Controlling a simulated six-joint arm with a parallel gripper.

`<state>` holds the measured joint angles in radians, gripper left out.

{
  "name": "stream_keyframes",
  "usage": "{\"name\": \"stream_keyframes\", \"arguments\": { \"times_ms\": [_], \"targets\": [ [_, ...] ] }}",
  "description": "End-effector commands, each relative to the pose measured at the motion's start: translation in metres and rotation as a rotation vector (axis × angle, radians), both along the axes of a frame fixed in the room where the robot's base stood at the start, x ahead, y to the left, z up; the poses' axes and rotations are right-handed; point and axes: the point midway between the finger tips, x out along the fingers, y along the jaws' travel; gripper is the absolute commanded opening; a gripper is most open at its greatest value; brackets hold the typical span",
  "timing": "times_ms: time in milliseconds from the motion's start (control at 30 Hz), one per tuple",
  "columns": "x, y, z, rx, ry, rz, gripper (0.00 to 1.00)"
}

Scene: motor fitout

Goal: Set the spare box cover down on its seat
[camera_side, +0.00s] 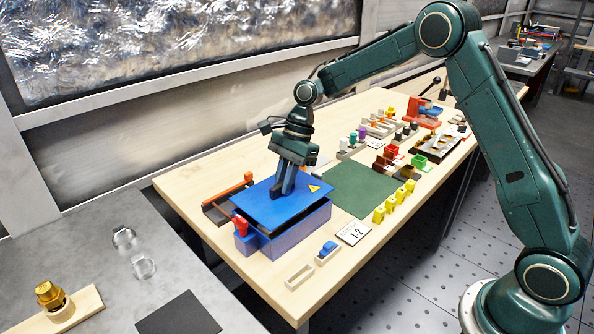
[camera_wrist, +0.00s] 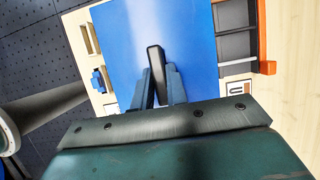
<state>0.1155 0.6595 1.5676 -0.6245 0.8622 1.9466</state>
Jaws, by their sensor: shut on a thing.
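The blue box cover (camera_side: 262,205) is a flat plate with a yellow warning triangle at one corner. It lies over the blue box (camera_side: 300,232), whose front wall shows below it. I cannot tell whether the cover touches the rim all round. My gripper (camera_side: 284,190) points down at the middle of the cover and is shut on its dark upright handle. In the wrist view the handle (camera_wrist: 155,62) stands between my fingers (camera_wrist: 158,88), and the blue cover (camera_wrist: 190,35) fills the middle. The seat under the cover is hidden.
A red part on a blue block (camera_side: 240,228) sits at the box's left front corner. A dark tray with an orange bar (camera_side: 228,198) lies behind left. A green mat (camera_side: 358,190), yellow blocks (camera_side: 392,204), a "12" card (camera_side: 354,233) and small holders (camera_side: 299,276) stand nearby.

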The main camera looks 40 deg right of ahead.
Motion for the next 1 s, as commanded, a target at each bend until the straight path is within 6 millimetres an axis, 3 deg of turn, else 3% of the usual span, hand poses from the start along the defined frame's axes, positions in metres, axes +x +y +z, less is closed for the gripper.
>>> {"name": "stream_keyframes", "arguments": {
  "times_ms": [333, 1000],
  "targets": [
    [0.000, 0.000, -0.012, 0.000, -0.004, 0.001, 0.00],
    [0.000, 0.000, -0.012, -0.001, -0.004, 0.001, 0.00]
  ]
}}
